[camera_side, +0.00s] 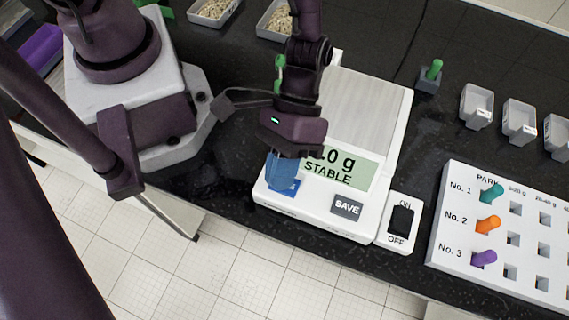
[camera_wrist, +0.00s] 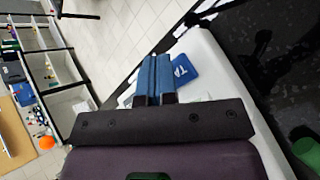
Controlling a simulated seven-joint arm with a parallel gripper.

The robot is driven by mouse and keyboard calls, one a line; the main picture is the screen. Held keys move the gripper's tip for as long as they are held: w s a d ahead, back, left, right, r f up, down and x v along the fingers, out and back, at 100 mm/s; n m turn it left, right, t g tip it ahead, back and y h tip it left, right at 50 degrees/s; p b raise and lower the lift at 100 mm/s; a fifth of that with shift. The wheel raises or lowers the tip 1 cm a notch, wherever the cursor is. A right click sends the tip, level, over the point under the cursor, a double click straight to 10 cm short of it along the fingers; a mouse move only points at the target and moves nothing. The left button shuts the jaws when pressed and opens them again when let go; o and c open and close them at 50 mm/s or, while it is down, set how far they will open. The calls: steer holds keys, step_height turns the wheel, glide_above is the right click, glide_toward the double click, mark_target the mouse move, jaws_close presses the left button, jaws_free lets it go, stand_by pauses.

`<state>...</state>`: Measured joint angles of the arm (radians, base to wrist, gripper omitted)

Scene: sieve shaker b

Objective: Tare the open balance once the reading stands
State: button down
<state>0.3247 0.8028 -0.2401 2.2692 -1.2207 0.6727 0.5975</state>
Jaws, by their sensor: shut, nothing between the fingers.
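The open balance (camera_side: 386,120) is white with a bare grey pan (camera_side: 362,105). Its display (camera_side: 345,170) shows ".0 g" and "STABLE"; my gripper hides the leading digits. A blue key (camera_side: 291,190) sits at the balance's front left corner. In the wrist view the blue key (camera_wrist: 184,70) shows a white letter, apparently a T, beside my fingers. My gripper (camera_side: 281,176) is shut and empty, pointing down over the key; its blue fingers also show in the wrist view (camera_wrist: 154,72). I cannot tell whether the fingertips touch the key.
A grey SAVE key (camera_side: 347,207) is right of the blue key. An ON/OFF switch (camera_side: 401,221) adjoins the balance. Right of it stands a white peg board (camera_side: 447,215) with coloured pegs. Several small bins (camera_side: 477,104) and a green-knobbed block (camera_side: 429,82) stand behind. The bench's front edge is close.

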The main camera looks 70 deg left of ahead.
steer(key=shift+w+a+r, duration=0.1)
steer(key=shift+w+a, duration=0.35)
steer(key=shift+w, duration=0.05)
steer(key=shift+r, duration=0.3)
steer(key=shift+s+d+r, duration=0.1)
steer(key=shift+r, duration=1.05)
steer(key=shift+s+d+r, duration=0.1)
steer(key=shift+r, duration=1.05)
steer(key=shift+s+a, duration=0.3)
steer(key=w+a+r+t+y, duration=0.1)
steer(key=a+r+t+y, duration=0.2)
steer(key=a+r, duration=0.8)
steer(key=w+a+r+m+t+y, duration=0.1)
steer(key=a+r+t+y, duration=0.3)
steer(key=a+r+t, duration=0.4)
steer(key=w+a+r, duration=0.1)
steer(key=a+r, duration=0.2)
steer(key=a, duration=0.1)
steer(key=shift+w+a+r+t, duration=0.2)
steer(key=shift+a+r+t, duration=0.1)
steer(key=shift+r, duration=0.05)
